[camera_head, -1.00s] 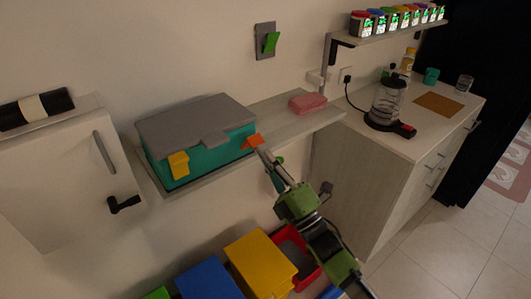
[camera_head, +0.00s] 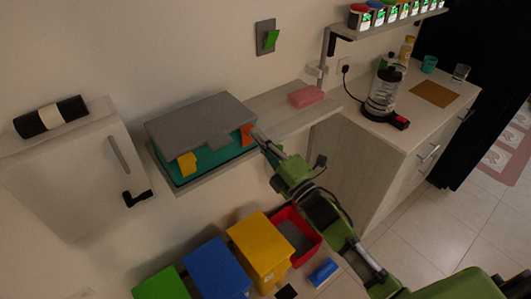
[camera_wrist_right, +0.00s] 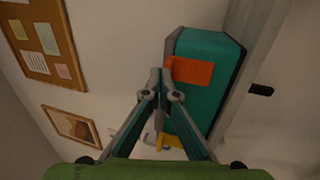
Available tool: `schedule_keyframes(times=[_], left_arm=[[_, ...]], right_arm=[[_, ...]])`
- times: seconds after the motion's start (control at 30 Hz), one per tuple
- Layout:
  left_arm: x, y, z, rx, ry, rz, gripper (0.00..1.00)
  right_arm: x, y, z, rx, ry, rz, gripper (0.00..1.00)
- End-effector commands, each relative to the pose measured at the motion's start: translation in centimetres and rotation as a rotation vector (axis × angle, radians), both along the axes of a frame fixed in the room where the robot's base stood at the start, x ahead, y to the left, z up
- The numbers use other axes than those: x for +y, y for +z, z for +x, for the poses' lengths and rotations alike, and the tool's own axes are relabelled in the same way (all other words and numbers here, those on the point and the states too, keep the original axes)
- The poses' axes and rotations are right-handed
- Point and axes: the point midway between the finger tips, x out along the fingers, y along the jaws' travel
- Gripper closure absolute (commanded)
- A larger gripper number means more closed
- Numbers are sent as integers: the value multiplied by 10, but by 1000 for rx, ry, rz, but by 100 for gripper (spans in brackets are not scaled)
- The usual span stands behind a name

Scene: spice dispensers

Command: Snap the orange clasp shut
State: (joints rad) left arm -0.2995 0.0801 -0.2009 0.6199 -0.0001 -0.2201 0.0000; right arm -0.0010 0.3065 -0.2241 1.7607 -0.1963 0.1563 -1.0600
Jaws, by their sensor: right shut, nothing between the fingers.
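A teal box (camera_head: 219,157) with a grey lid (camera_head: 202,119) sits on a wall shelf. The orange clasp (camera_head: 247,134) is at the right end of its front and looks upright, close against the box. A yellow clasp (camera_head: 187,164) is at the left end. My right gripper (camera_head: 259,134) is shut and empty, its tips right beside the orange clasp. In the right wrist view the shut fingertips (camera_wrist_right: 158,73) are at the edge of the orange clasp (camera_wrist_right: 193,71); I cannot tell whether they touch. Whether the clasp is latched is unclear. My left gripper is out of view.
A pink block (camera_head: 306,95) lies on the shelf, right of the box. Yellow (camera_head: 262,242), blue (camera_head: 214,268) and red (camera_head: 314,242) bins stand below. A coffee maker (camera_head: 384,92) stands on the right counter.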

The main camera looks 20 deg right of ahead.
Motion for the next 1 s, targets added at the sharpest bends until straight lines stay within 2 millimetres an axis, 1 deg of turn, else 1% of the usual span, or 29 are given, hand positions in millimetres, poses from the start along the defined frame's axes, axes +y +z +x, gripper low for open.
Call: schedule_keyframes(times=[0.3,0.77,1.0], left_arm=[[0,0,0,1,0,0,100],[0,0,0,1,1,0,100],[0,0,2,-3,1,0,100]], right_arm=[[2,5,5,-3,1,1,100],[2,6,5,-5,1,1,100],[-3,6,7,-4,1,-1,100]])
